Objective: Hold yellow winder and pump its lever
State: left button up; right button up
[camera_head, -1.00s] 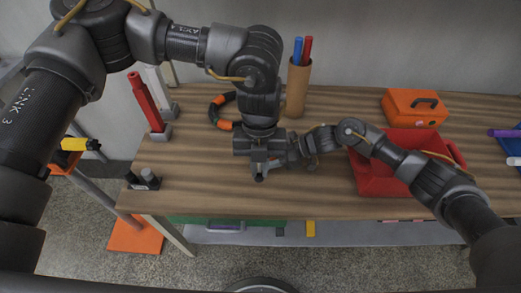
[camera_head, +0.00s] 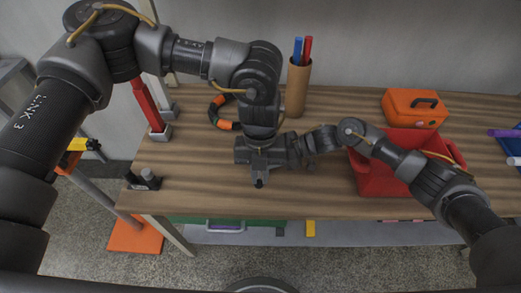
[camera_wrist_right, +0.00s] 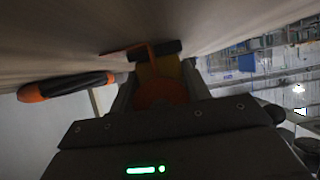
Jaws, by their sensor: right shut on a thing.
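In the right wrist view, a yellow piece (camera_wrist_right: 158,68) with a rounded orange part sits between the fingers of my right gripper (camera_wrist_right: 160,77). It looks like the yellow winder, and the right gripper is shut on it. A dark bar and a thin orange strip, perhaps its lever, lie across its far end. In the head view the winder is hidden by the arms. My left gripper (camera_head: 260,180) points down over the wooden table, close beside the right wrist. Its fingertips are small and dark, so I cannot tell whether they are open or shut.
A black and orange curved hose (camera_head: 218,115) lies behind the left gripper. A brown holder (camera_head: 297,90) with blue and red sticks, a red bin (camera_head: 372,178) and an orange toolbox (camera_head: 412,106) stand on the table (camera_head: 205,190). The table's front middle is clear.

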pick_arm(q)
jog(key=shift+f, duration=0.85)
jog(key=shift+w+r, duration=0.1)
jog(key=shift+r, duration=2.3)
jog(key=r, duration=0.1)
jog(key=w+r, duration=0.1)
jog(key=r, duration=0.1)
jog(key=shift+w+r, duration=0.15)
